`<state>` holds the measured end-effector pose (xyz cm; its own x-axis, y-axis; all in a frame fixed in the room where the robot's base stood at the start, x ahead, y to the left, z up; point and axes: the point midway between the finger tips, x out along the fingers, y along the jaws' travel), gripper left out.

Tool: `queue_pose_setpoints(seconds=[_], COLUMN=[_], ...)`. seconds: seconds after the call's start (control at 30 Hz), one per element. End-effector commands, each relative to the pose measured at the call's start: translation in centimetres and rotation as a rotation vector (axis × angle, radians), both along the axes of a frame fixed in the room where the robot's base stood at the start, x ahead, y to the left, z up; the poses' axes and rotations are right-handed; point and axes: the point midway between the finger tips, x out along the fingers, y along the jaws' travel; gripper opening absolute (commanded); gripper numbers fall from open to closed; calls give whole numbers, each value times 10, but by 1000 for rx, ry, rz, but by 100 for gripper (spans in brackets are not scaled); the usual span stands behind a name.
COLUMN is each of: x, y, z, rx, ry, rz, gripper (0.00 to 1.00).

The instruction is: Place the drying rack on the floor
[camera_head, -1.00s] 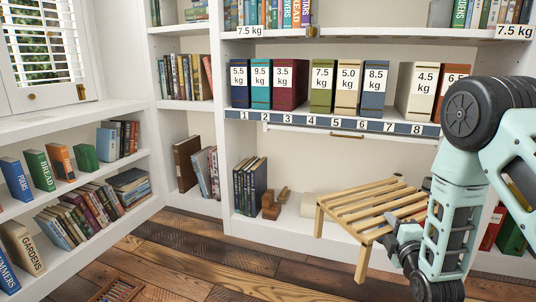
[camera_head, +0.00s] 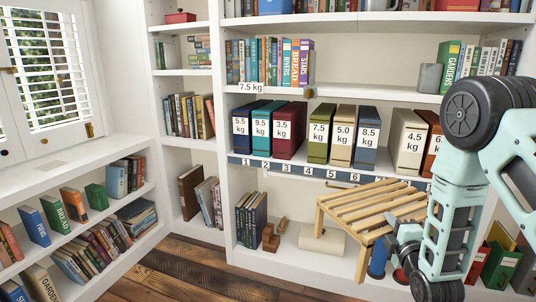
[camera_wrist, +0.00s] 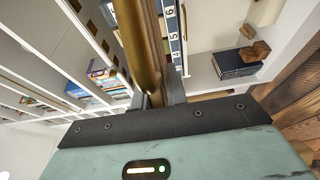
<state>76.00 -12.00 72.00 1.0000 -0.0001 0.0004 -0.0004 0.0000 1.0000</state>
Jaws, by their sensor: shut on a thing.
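The drying rack (camera_head: 366,205) is a slatted wooden stand with short legs, at the right of the head view. It is held up in front of the lower shelves, and its legs hang clear. My gripper (camera_head: 408,255) is at the rack's right side, partly hidden behind my own arm in the head view. In the wrist view my gripper (camera_wrist: 162,98) is shut on a wooden bar of the rack (camera_wrist: 139,45), which runs up from between the fingers. The plank floor (camera_head: 185,272) shows at the lower left of the head view.
White bookshelves line the back and left walls. Weight-labelled binders (camera_head: 303,132) stand behind and above the rack. A cream roll (camera_head: 321,240) and wooden bookends (camera_head: 272,238) sit on the bottom shelf. Visible floor at the lower left is clear.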

Motion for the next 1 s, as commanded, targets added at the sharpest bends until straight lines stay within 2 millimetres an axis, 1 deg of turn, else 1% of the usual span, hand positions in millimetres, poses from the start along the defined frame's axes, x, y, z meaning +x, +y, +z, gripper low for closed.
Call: queue_pose_setpoints(seconds=[0.03, 0.3, 0.8, 0.9, 1.0], x=[1, 1, 1, 1, 1], y=[0, 0, 0, 0, 0], z=[25, 84, 191, 207, 218], rx=[0, 0, 0, 0, 0], ry=[-6, -6, -6, -6, -6], rz=[0, 0, 0, 0, 0], gripper=[0, 0, 0, 0, 0])
